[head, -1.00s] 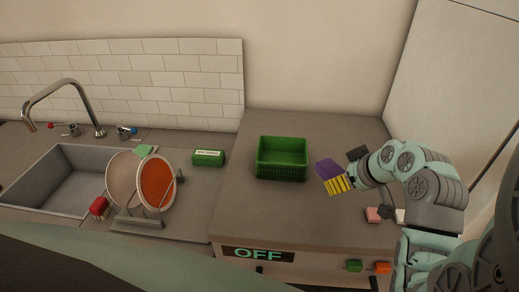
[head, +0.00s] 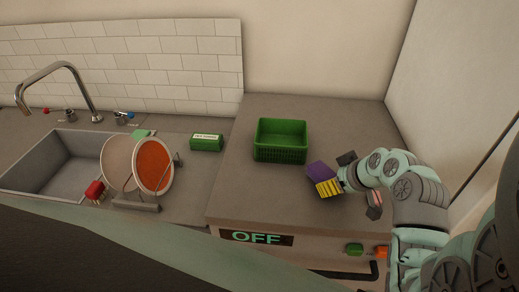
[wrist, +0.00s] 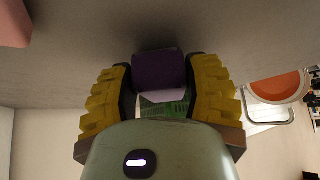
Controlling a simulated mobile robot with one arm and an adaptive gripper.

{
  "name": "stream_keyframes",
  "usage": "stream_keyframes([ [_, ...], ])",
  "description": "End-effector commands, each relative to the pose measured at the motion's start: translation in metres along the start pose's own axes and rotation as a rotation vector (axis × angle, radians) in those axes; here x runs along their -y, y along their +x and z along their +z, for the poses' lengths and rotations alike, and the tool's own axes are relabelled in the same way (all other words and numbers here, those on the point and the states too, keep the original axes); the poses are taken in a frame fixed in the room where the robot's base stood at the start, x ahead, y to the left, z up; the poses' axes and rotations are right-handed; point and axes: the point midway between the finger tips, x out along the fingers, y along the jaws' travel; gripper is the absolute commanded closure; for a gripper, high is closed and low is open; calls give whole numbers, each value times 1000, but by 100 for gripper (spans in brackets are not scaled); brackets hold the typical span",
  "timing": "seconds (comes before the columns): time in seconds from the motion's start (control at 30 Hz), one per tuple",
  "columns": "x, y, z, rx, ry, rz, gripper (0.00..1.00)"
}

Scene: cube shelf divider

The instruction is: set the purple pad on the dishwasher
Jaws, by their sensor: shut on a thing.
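The purple pad (head: 319,170) is held by my gripper (head: 328,186), which has yellow ribbed fingers, over the right part of the dishwasher top (head: 260,195). In the wrist view the pad (wrist: 159,70) sits between both fingers (wrist: 160,85). I cannot tell whether the pad touches the top. The dishwasher's front carries an OFF display (head: 256,238), with a green button (head: 354,249) and an orange one (head: 381,252) to its right.
A green basket (head: 281,155) stands on the same top, left of and behind the pad. A pink block (head: 375,198) lies right of my gripper. Left are a green box (head: 206,142), a dish rack with plates (head: 154,165) and the sink (head: 50,165). The front middle of the top is clear.

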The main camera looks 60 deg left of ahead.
Motion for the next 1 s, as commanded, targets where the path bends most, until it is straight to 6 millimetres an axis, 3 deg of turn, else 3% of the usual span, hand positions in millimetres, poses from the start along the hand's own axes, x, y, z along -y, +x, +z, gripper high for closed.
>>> stream_keyframes([
  [1.0, -2, 5, 4, -3, 5, 4, 83],
])
